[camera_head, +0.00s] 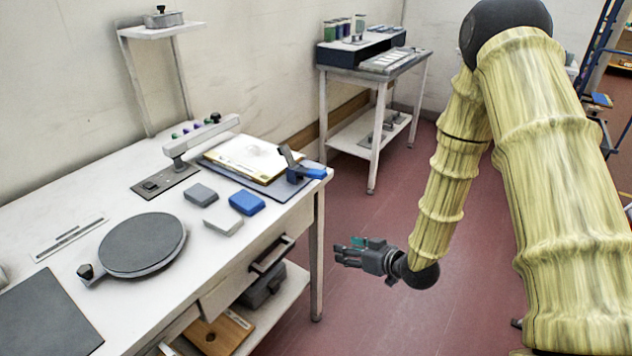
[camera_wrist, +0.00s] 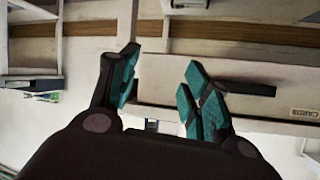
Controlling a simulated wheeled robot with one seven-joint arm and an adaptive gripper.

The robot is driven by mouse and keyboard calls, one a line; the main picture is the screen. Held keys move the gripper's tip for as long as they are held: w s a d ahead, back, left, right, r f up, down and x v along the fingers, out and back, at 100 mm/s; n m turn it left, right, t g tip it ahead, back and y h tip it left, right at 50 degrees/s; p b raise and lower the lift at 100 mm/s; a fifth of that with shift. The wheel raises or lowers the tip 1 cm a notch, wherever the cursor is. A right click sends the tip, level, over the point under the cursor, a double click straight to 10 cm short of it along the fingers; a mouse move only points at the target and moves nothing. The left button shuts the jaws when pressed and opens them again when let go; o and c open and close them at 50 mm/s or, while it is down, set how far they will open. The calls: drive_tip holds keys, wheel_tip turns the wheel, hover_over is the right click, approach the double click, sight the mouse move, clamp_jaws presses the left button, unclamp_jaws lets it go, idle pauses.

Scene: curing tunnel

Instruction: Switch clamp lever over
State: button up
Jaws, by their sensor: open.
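A clamp (camera_head: 308,173) with a blue body sits at the right corner of the white workbench, at the edge of a board with a pale sheet. Its dark grey lever (camera_head: 287,156) tilts up and to the left. My gripper (camera_head: 342,250) is off the bench's right end, lower than the clamp in the picture and apart from it. In the wrist view my gripper (camera_wrist: 160,82) has its two teal-padded fingers spread with nothing between them. I cannot make out the clamp in the wrist view.
The white workbench (camera_head: 130,205) holds a round dark turntable (camera_head: 143,243), several small blocks and a stand with a long arm (camera_head: 202,135). A drawer handle (camera_head: 271,254) juts out at its front. A second table (camera_head: 372,72) stands behind. Red floor between them is clear.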

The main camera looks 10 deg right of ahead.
drive_tip(key=w+r+n+t+y+b, duration=0.1)
drive_tip(key=w+r+n+t+y, duration=0.15)
drive_tip(key=w+r, duration=0.4)
drive_tip(key=n+y+b, duration=0.1)
drive_tip(key=n+y, duration=0.1)
drive_tip(key=y, duration=0.2)
approach(325, 176)
drive_tip(key=x, duration=0.2)
drive_tip(key=shift+g+h, duration=0.25)
drive_tip(key=x, duration=1)
drive_tip(key=shift+w+a+r, duration=0.2)
drive_tip(key=shift+w+a, duration=0.05)
clamp_jaws()
